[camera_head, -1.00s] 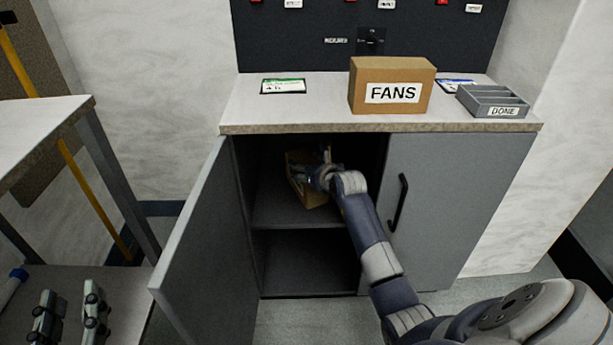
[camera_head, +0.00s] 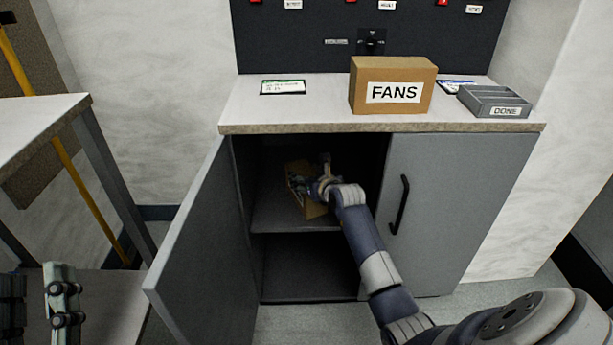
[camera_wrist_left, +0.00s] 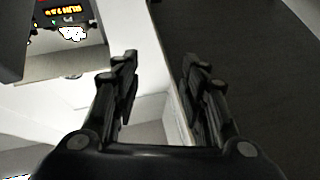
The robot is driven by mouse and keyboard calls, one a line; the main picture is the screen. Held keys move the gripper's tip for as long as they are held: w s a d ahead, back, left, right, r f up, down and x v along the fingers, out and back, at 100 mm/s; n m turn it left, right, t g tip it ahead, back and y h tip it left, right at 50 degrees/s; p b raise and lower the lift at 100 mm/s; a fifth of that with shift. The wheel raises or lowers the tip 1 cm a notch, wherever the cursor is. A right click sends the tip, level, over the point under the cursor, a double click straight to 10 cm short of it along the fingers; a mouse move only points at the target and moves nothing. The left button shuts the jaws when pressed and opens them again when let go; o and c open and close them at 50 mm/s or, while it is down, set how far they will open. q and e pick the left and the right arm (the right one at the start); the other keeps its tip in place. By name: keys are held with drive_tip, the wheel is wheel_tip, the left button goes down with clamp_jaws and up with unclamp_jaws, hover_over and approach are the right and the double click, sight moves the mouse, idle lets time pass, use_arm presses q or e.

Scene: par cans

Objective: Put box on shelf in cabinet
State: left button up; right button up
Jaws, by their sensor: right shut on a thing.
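A small brown box (camera_head: 312,209) is inside the grey cabinet (camera_head: 425,220), in the upper compartment. It looks tilted, at or just above the shelf (camera_head: 272,217); contact with the shelf is unclear. My right gripper (camera_head: 318,186) reaches in from the front right and is shut on the box, hiding part of it. The cabinet's left door (camera_head: 205,245) stands open and its right door is closed. My left gripper (camera_wrist_left: 160,85) is open and empty in the left wrist view; its fingers also show at the head view's lower left.
A box labelled FANS (camera_head: 390,86) stands on the countertop (camera_head: 300,118), beside a grey DONE tray (camera_head: 495,102). A card (camera_head: 283,87) lies to the left. The lower compartment (camera_head: 305,265) is empty. A table (camera_head: 40,125) stands at the left.

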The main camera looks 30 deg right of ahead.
drive_tip(key=o, duration=1.3)
drive_tip(key=shift+f, duration=0.1)
